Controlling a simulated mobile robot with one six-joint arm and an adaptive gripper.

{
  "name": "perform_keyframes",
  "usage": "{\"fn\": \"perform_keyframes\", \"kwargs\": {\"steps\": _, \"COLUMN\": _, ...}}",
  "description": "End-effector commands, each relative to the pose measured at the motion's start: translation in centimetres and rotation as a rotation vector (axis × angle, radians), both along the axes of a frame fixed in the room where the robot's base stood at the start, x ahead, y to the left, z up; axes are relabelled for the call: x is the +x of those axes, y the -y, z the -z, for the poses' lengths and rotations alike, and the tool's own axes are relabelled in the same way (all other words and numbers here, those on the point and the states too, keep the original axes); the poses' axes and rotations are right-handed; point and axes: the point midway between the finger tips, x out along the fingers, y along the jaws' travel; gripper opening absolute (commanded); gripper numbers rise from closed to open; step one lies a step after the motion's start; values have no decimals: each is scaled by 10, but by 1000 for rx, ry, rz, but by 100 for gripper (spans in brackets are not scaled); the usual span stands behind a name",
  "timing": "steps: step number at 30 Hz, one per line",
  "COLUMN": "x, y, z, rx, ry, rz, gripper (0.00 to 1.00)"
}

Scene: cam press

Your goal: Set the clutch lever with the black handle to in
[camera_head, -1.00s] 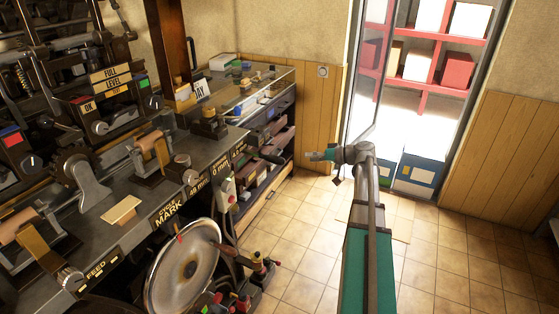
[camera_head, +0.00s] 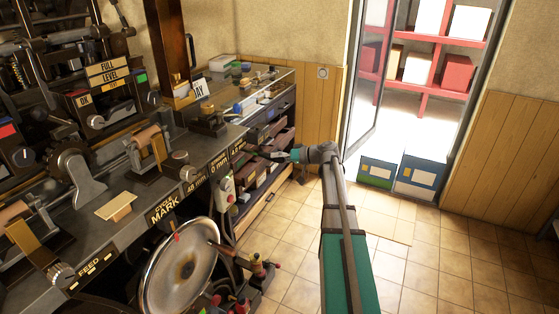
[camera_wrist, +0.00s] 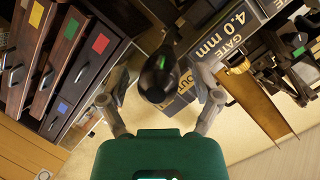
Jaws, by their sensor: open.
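The black handle (camera_wrist: 157,75) of the clutch lever is a dark rounded knob seen nearly end-on in the wrist view. It appears between the two spread fingers of my gripper (camera_wrist: 162,102), with gaps on both sides and no visible contact. A dark plate with partly hidden lettering (camera_wrist: 178,104) is behind the knob. In the head view my gripper (camera_head: 284,156) is at the right end of the bench front, close to the handle, which is small and hard to make out there. The lever's setting cannot be told.
A label plate reading 4.0 mm (camera_wrist: 228,32) is beside the handle. Drawers with coloured tags (camera_wrist: 62,75) are at the left of the wrist view. A brass-coloured strip (camera_wrist: 255,105) is at its right. The large handwheel (camera_head: 182,268) stands lower left; the tiled floor (camera_head: 400,265) is clear.

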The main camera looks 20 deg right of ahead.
Motion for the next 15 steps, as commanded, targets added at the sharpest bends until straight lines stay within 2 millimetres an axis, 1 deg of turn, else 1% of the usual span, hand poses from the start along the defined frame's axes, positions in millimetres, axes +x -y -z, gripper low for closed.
{"fn": "perform_keyframes", "kwargs": {"steps": 5, "x": 5, "y": -5, "z": 2, "rx": -1, "ry": 0, "rz": 1, "gripper": 82}}
{"fn": "perform_keyframes", "kwargs": {"steps": 14, "x": 5, "y": -6, "z": 2, "rx": 0, "ry": 1, "rz": 1, "gripper": 82}}
{"fn": "perform_keyframes", "kwargs": {"steps": 15, "x": 5, "y": -6, "z": 2, "rx": 0, "ry": 0, "rz": 0, "gripper": 74}}
